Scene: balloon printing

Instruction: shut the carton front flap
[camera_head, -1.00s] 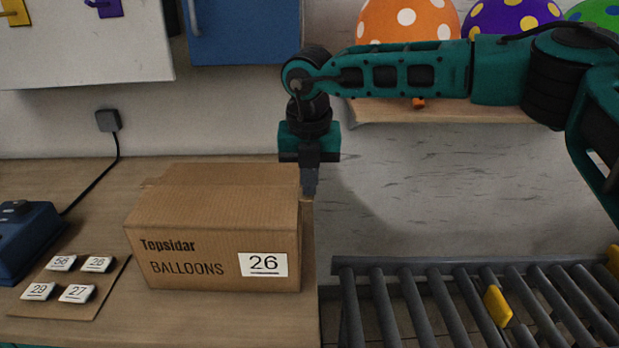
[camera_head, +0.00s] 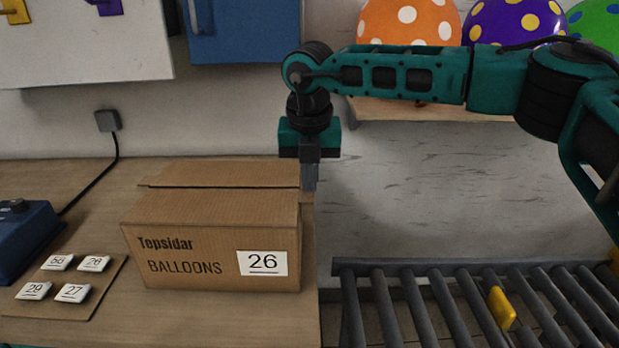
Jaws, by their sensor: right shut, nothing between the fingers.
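The brown carton (camera_head: 200,256), printed "Topsidar BALLOONS" with a 26 label (camera_head: 262,263), stands on the left wooden table. Its front flap (camera_head: 210,208) lies nearly flat over the front half of the top. The rear flap (camera_head: 225,174) covers the back half, and a thin dark gap runs between them. My right gripper (camera_head: 309,184) points down at the carton's right rear edge, shut and empty. Whether it touches the carton cannot be told. My left gripper is not in view.
Several numbered tiles on a board (camera_head: 75,290) lie left of the carton, beside a blue device (camera_head: 25,240). A roller conveyor (camera_head: 450,305) with a yellow piece (camera_head: 501,308) is at the right. Balloons (camera_head: 410,22) sit on a shelf (camera_head: 430,108) behind my right arm.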

